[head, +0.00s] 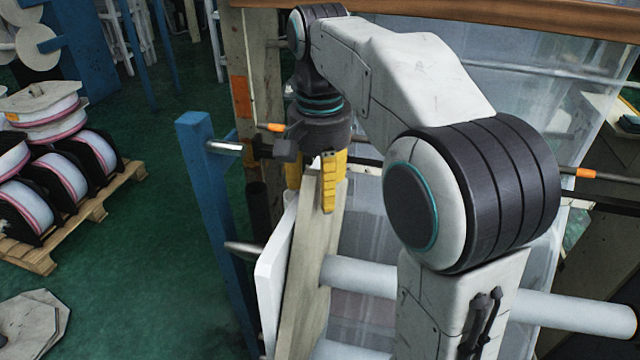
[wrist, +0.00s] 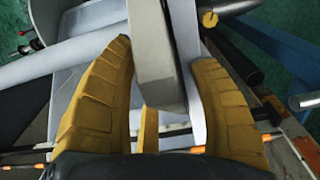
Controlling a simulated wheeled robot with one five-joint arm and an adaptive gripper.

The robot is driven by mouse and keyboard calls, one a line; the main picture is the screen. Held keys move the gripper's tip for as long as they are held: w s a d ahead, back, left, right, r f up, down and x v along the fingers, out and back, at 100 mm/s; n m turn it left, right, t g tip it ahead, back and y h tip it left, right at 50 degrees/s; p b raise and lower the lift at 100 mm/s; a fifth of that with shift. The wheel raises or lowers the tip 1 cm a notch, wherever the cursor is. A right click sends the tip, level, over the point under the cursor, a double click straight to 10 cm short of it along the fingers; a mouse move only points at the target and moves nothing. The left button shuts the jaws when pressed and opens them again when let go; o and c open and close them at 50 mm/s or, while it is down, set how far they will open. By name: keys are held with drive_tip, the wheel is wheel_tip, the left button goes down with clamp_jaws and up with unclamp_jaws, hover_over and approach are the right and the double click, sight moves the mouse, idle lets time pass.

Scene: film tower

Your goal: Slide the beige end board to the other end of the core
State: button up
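The beige end board (head: 308,270) stands nearly upright, slightly tilted, on the pale tubular core (head: 365,276), at its left end in the head view. A white board (head: 275,280) stands just left of it. My gripper (head: 314,186), with yellow fingers, points down over the top of the beige board, one finger on each side. In the wrist view the board (wrist: 153,45) runs between my fingers (wrist: 160,60). It is close to the left finger, with a narrow gap showing at the right one. The core's middle is hidden behind my arm.
A blue post (head: 205,190) and a metal rod end (head: 224,147) stand left of the board. A clear plastic sheet (head: 540,90) hangs behind my arm. Wound spools (head: 62,175) lie on a wooden pallet (head: 85,215) at the far left. Green floor lies open between.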

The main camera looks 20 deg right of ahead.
clamp_jaws()
drive_tip(key=s+d+b, duration=0.1)
drive_tip(key=s+d, duration=0.7)
drive_tip(key=d, duration=0.3)
drive_tip(key=shift+s, duration=0.2)
idle(1.1)
drive_tip(key=shift+d, duration=0.15)
